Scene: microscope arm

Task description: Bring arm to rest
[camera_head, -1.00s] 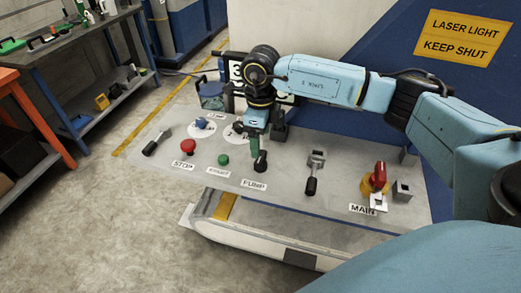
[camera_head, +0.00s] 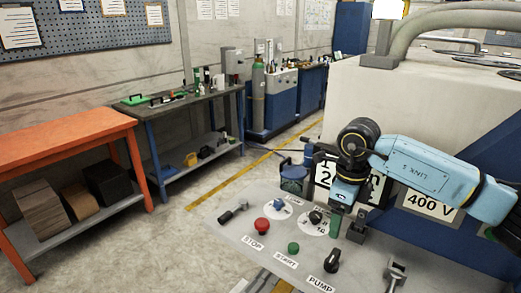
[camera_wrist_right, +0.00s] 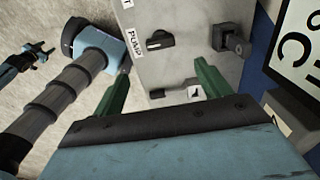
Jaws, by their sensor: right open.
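My right arm reaches in from the right of the head view, its blue link (camera_head: 420,172) running above the control panel (camera_head: 243,245). My right gripper (camera_head: 346,224) has green fingers pointing down near the panel's back edge. It is open, with nothing between the fingers, as the wrist view shows (camera_wrist_right: 160,78). The black PUMP knob (camera_head: 331,260) is below and in front of it; this knob also shows beyond the fingers in the wrist view (camera_wrist_right: 159,39). My left gripper is not visible in the head view.
The panel carries a red STOP button (camera_head: 262,225), a green START button (camera_head: 293,247), a lever (camera_head: 233,212) and a metal-bracketed switch (camera_head: 396,272). Numbered signs stand behind my gripper. An orange bench (camera_head: 65,145) and a dark workbench (camera_head: 178,108) are at left, with clear floor before the panel.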

